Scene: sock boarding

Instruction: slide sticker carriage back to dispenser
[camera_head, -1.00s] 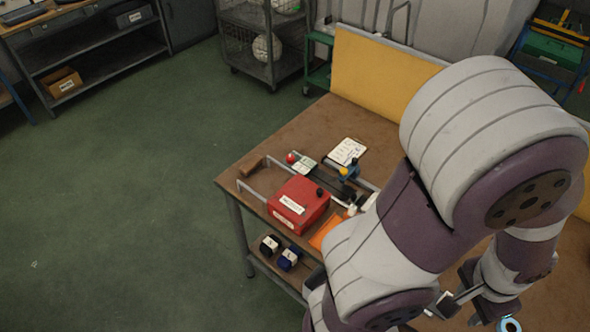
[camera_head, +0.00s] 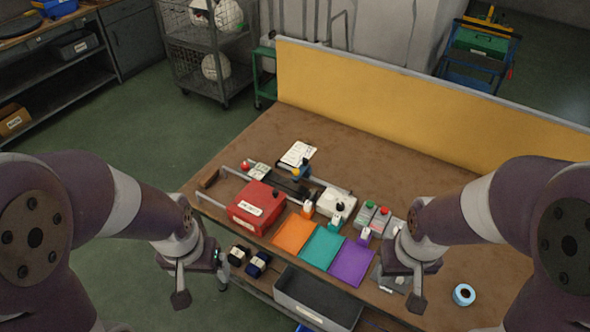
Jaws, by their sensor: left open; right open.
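A red box (camera_head: 255,208) with a white label and a black knob sits among grey rails at the left of the workbench. A white unit (camera_head: 337,203) with a dark knob stands right of it. I cannot tell which of these is the sticker carriage and which the dispenser. My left gripper (camera_head: 201,288) is open and empty, off the bench's front left edge, left of and nearer than the red box. My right gripper (camera_head: 402,287) is open over the front of the bench, right of the purple mat, touching neither unit as far as I see.
Orange (camera_head: 292,235), teal (camera_head: 323,250) and purple (camera_head: 350,264) mats lie at the bench front. A grey bin (camera_head: 318,300) is below the edge. A blue-white roll (camera_head: 464,295) lies at right.

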